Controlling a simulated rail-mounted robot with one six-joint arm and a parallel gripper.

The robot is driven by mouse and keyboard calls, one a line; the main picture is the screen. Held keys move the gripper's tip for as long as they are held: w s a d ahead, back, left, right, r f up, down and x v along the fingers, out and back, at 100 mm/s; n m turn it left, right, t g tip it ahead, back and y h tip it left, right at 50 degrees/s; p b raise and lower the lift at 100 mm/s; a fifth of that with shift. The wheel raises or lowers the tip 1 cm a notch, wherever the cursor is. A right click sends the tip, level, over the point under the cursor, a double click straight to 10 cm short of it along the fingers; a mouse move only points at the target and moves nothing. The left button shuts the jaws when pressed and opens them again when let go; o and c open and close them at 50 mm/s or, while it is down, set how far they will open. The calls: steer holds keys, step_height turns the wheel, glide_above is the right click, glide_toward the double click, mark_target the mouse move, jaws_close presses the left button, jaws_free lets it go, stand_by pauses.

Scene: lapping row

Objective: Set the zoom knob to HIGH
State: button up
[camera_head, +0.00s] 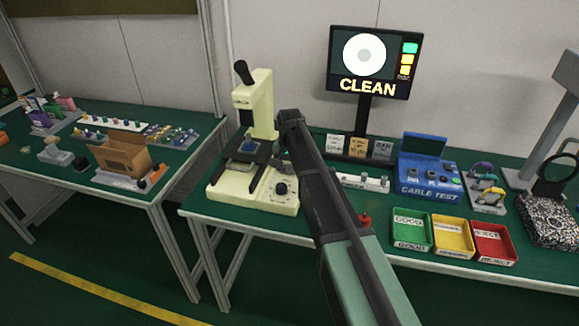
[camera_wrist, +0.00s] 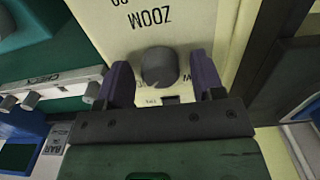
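The microscope (camera_head: 255,100) is cream, with a dark eyepiece, and stands on the green bench. In the wrist view its cream panel carries the word ZOOM, upside down, above the grey round zoom knob (camera_wrist: 159,67). My gripper (camera_wrist: 161,82) is open, with one purple finger on each side of the knob. A narrow gap shows between the knob and each finger. I cannot tell which setting the knob is at; the small label below it is unreadable. In the head view my arm ends at the microscope's right side, and I cannot make out the zoom knob there.
Another dark knob (camera_head: 281,188) is on the microscope base. A monitor (camera_head: 374,100) reads CLEAN. To the right are a white strip with knobs (camera_head: 350,181), a blue CABLE TEST box (camera_head: 430,172), and green (camera_head: 411,246), yellow (camera_head: 452,251) and red (camera_head: 493,259) trays.

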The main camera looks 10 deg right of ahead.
mark_target(290, 166)
step_height(290, 166, up, 11)
steer(key=p, duration=1)
steer(key=shift+p, duration=0.4)
steer(key=shift+f, duration=0.1)
steer(key=s+n, duration=0.5)
steer(key=s, duration=2.5)
steer(key=shift+s, duration=0.3)
